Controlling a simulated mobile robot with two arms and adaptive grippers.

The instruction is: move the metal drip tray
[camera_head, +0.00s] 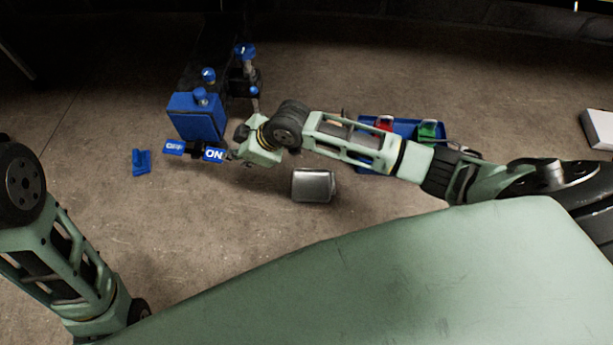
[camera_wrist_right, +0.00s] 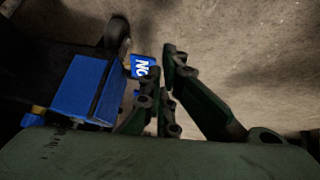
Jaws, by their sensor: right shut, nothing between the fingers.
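The metal drip tray (camera_head: 313,185), a small grey rounded-square piece, lies on the floor near the middle of the head view, below my right arm. I do not make it out in the right wrist view. My right gripper (camera_head: 232,155) is up and left of the tray, apart from it, beside a blue block with white lettering (camera_head: 213,154). In the right wrist view its fingers (camera_wrist_right: 163,75) are shut and hold nothing, with the lettered block (camera_wrist_right: 144,67) close to them. Part of my left arm shows at the left, but its gripper is out of view.
A blue box (camera_head: 193,119) stands left of my right gripper and also shows in the wrist view (camera_wrist_right: 83,90). A small blue piece (camera_head: 141,161) lies on the floor. A blue bin (camera_head: 404,124) is partly hidden behind my right arm. A white box (camera_head: 600,127) is far right.

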